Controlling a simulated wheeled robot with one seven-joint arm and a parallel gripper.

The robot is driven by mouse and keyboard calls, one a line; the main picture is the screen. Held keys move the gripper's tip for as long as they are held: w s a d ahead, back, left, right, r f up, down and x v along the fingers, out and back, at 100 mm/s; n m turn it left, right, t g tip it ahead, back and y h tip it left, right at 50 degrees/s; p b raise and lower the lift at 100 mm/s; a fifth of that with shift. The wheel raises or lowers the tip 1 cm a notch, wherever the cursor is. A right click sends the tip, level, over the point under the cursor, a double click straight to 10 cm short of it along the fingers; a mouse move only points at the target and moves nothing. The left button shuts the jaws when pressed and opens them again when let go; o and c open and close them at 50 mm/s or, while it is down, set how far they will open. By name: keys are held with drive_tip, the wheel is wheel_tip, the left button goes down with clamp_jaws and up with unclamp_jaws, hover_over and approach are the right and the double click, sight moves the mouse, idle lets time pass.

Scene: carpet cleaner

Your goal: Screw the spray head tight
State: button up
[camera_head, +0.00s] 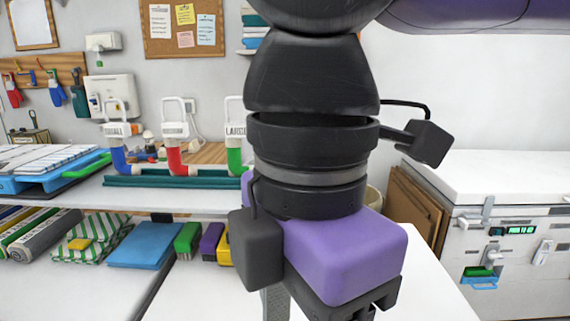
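My gripper (330,300) hangs large in the centre foreground, with a purple body and dark grey finger parts at the bottom edge of the picture. Its fingertips are cut off by the frame or hidden, so whether it is open or holds anything cannot be told. It is over or in front of a white tabletop (430,285). I cannot make out a spray head or its bottle; the area below and behind my gripper is hidden.
A teal rack (150,181) on the white shelf holds blue (119,158), red (175,160) and green (234,158) upright pieces with white tops. Below lie a blue folded cloth (145,245) and coloured blocks (188,238). A white chest (510,180) stands right.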

drive_tip(key=shift+w+d+r+p, duration=0.1)
drive_tip(key=shift+r+p, duration=1.75)
drive_tip(key=shift+r, duration=1.45)
drive_tip(key=shift+f, duration=0.3)
wheel_tip(320, 180, down, 8)
drive_tip(key=b, duration=0.6)
drive_tip(key=shift+f, duration=0.1)
drive_tip(key=shift+f+b, duration=0.25)
drive_tip(key=shift+b, duration=0.25)
drive_tip(key=n+p, duration=0.3)
drive_tip(key=n, duration=0.1)
drive_tip(key=shift+r+p, duration=0.2)
drive_tip(key=shift+p, duration=0.15)
drive_tip(key=shift+f+n+p, duration=0.15)
drive_tip(key=shift+n+p, duration=0.55)
drive_tip(key=shift+n, duration=0.4)
drive_tip(key=shift+f, duration=0.1)
